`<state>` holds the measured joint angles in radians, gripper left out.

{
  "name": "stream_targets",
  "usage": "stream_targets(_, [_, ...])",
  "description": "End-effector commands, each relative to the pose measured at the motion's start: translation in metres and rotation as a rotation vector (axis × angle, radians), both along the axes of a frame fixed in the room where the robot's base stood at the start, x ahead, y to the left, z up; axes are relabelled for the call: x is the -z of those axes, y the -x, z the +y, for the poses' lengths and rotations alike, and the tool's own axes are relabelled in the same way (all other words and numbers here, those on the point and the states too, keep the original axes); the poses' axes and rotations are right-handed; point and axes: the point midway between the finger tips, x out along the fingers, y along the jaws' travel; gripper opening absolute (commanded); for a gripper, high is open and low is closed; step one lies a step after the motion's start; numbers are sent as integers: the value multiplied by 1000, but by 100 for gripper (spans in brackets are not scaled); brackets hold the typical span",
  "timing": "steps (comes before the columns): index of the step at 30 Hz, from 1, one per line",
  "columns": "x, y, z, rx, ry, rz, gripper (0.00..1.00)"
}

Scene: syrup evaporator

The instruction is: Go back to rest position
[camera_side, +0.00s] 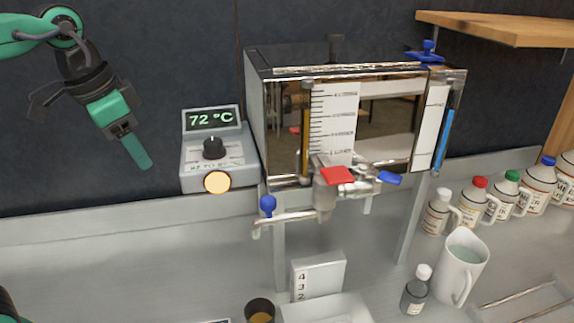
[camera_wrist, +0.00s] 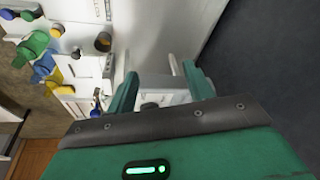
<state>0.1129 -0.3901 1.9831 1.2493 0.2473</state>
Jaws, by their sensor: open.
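My gripper (camera_side: 132,148) is raised at the upper left in the side view, in front of the dark wall and left of the control box (camera_side: 207,160). It points down and holds nothing. In the wrist view, the two green fingers of my gripper (camera_wrist: 158,90) stand apart with a clear gap between them. A pale boxy thing shows beyond that gap, too small to read. The control box display reads 72 °C, and a round light on its front glows.
The steel evaporator (camera_side: 285,55) with a scale and red and blue valve handles stands right of the control box. A wooden shelf (camera_side: 500,28) is upper right.

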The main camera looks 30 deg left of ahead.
Motion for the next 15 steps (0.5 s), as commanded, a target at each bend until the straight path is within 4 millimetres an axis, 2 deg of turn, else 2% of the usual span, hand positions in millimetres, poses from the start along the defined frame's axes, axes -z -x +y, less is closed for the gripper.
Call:
stream_targets(9, [54, 45, 23, -207, 60, -111, 52])
stream_targets(15, [83, 64, 31, -302, 92, -165, 52])
